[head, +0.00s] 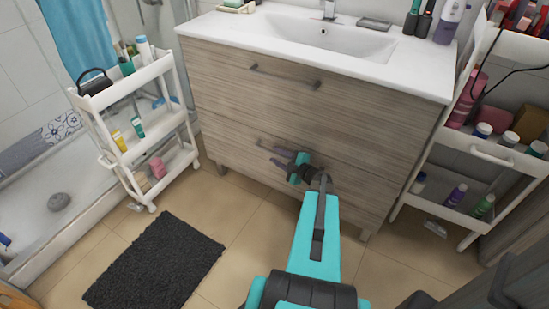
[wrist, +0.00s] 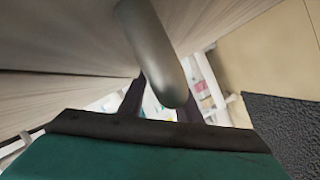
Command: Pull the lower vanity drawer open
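The wood-grain vanity has an upper drawer (head: 240,95) and a lower drawer (head: 235,150). The lower drawer front looks flush with the cabinet. My gripper (head: 280,158) is at the lower drawer's handle (head: 264,147), and partly hides it in the head view. In the wrist view, the grey bar handle (wrist: 155,55) runs large across the middle, close to the camera. The dark fingers of my gripper (wrist: 160,103) show on either side of the handle with a gap between them. Contact between the fingers and the handle cannot be made out.
The upper drawer has its own handle (head: 285,76). A white cart (head: 150,70) with bottles stands left of the vanity, and another cart (head: 490,155) stands right. A dark mat (head: 155,262) lies on the tiles. The floor before the vanity is otherwise clear around my arm.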

